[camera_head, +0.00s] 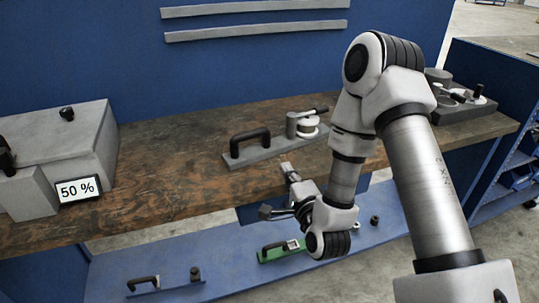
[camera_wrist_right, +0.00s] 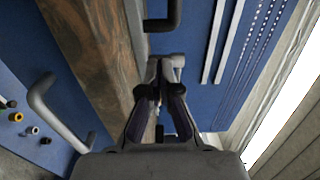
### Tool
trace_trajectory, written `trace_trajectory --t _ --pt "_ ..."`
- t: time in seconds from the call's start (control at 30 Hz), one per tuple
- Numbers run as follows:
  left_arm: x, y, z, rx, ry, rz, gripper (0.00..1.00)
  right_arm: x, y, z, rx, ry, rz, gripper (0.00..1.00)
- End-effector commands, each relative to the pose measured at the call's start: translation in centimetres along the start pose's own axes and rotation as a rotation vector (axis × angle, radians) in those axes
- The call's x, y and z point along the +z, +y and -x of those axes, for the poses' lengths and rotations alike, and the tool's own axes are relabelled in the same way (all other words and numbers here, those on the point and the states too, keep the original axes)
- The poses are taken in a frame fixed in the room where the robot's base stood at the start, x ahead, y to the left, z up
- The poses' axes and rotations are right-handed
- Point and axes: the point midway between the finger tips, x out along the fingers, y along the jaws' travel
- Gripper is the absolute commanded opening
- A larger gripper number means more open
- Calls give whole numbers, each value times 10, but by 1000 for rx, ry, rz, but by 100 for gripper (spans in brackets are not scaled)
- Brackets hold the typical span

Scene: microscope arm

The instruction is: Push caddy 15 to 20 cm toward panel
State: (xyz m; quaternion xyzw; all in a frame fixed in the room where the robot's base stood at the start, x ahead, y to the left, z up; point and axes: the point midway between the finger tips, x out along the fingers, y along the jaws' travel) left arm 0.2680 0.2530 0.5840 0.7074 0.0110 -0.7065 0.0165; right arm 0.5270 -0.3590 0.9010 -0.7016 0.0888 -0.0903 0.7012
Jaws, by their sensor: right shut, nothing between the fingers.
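The caddy (camera_head: 262,155) is a grey flat base with a black arched handle, standing upright on the wooden tabletop. A metal cylinder and a white round part sit at its right end. Its black handle also shows at the top of the right wrist view (camera_wrist_right: 175,15). My right gripper (camera_head: 287,168) is shut and empty, with its tips close to the caddy's front edge; I cannot tell whether they touch. In the right wrist view its fingertips (camera_wrist_right: 165,64) meet near the handle. The panel (camera_head: 240,75) is the blue wall behind the table. My left gripper is out of view.
A grey box (camera_head: 55,135) with a 50 % display stands at the table's left. A dark tray with several parts (camera_head: 465,108) stands at the right. A lower blue shelf holds a green-based handled item (camera_head: 278,253). Bare wood lies between caddy and panel.

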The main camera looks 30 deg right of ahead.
Motion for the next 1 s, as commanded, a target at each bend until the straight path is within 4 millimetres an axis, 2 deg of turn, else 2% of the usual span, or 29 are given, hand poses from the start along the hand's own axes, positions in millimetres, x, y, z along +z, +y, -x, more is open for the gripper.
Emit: trace_trajectory --t 0.03,0.1,0.4,0.53,0.7,1.0 --pt "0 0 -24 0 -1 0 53 0 10 -7 -8 1 -5 0" --pt "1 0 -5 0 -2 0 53 0 -2 -23 -4 -1 0 0" --pt "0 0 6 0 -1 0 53 0 -1 -88 -1 -1 2 0" --pt "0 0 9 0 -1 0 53 0 0 -109 -1 -1 0 0" --pt "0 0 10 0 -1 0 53 1 1 -120 2 -2 1 0" --pt "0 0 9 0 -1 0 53 0 2 -121 1 -2 0 0"
